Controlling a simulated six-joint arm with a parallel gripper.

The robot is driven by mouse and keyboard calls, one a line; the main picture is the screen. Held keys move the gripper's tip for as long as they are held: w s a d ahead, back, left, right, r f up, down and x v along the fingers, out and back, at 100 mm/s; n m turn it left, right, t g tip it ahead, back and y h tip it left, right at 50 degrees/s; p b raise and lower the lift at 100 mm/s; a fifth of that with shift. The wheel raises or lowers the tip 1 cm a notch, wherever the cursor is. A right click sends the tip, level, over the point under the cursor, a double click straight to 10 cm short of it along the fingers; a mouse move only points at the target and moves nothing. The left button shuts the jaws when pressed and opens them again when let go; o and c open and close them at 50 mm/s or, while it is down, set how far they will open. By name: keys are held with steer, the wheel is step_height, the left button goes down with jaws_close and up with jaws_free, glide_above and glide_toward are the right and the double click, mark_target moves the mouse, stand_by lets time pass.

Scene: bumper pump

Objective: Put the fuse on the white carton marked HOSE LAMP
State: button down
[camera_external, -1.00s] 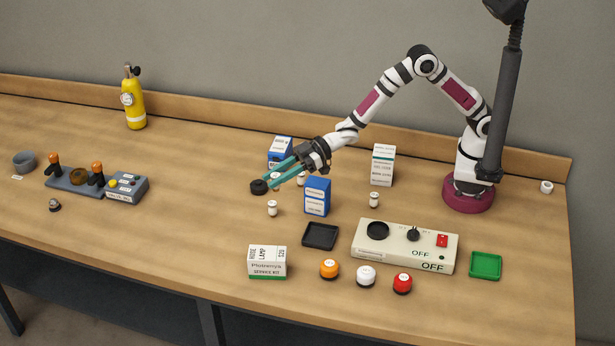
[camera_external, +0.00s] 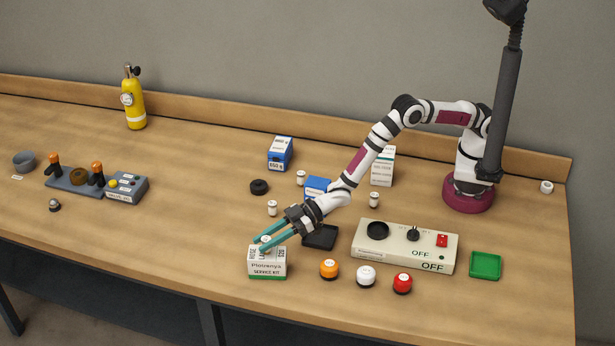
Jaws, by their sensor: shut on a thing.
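The white carton marked HOSE LAMP (camera_external: 268,268) stands at the front of the table, left of the black tray. Its top is partly covered by my gripper (camera_external: 262,243). My gripper's teal fingers are shut on a small white fuse (camera_external: 266,239) over the carton's top. I cannot tell whether the fuse touches the carton. Other small white cylinders like it stand on the table: one behind the carton (camera_external: 272,208), one farther back (camera_external: 300,178), and one to the right (camera_external: 374,199).
An empty black tray (camera_external: 320,237) lies under my wrist. A blue carton (camera_external: 316,188) stands beside my forearm. Orange (camera_external: 329,269), white (camera_external: 366,276) and red (camera_external: 402,283) knobs stand right of the white carton, before the control panel (camera_external: 390,253).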

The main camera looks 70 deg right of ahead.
steer(key=c, duration=0.6)
jaws_free()
steer(key=shift+f, duration=0.1)
